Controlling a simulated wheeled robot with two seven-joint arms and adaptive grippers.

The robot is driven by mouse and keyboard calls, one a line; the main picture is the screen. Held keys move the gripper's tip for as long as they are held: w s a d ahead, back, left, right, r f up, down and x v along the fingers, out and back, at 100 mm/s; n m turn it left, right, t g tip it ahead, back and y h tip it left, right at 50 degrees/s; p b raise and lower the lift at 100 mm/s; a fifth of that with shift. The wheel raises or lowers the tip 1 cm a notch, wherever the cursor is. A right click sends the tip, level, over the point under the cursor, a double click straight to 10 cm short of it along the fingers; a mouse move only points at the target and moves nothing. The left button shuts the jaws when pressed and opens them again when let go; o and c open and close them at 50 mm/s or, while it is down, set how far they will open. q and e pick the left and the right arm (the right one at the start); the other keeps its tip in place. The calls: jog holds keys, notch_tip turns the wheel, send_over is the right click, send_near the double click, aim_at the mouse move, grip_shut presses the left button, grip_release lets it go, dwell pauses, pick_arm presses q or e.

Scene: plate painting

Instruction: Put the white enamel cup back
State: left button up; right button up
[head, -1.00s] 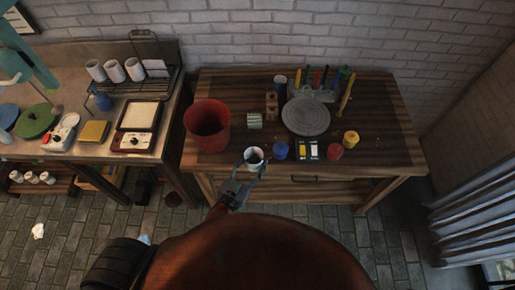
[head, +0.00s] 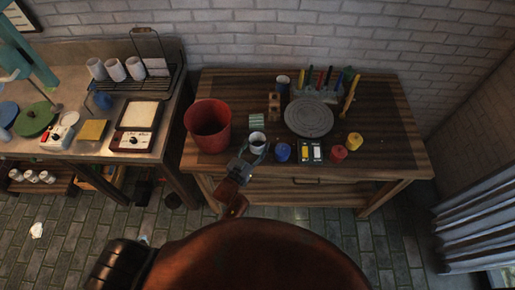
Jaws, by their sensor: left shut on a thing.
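The white enamel cup (head: 257,139) is at the front edge of the wooden table (head: 390,120), just right of the red bucket. It looks upright, with its dark inside showing. My left gripper (head: 256,152) reaches up from below and is shut on the cup, its fingers around the near side. Whether the cup's base touches the tabletop is hard to tell. My right gripper is not in view.
A red bucket (head: 208,122) stands left of the cup, and a blue jar (head: 282,152) stands close on its right. A green striped block (head: 229,117) and a grey round plate (head: 309,117) are behind. The table's right part is mostly clear.

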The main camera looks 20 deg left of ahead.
aim_at(256, 149)
pick_arm(q)
jog(key=shift+w+f, duration=0.2)
jog(key=shift+f, duration=1.5)
jog(key=shift+b, duration=0.3)
jog(key=shift+f, duration=0.2)
jog(key=o, duration=1.3)
jog(key=shift+r, duration=0.2)
jog(key=shift+s+a+f, duration=0.1)
jog(key=shift+s+a, duration=0.05)
jog(key=shift+s, duration=0.2)
jog(key=p+v, duration=0.1)
jog(key=v, duration=1)
jog(key=shift+s, duration=0.15)
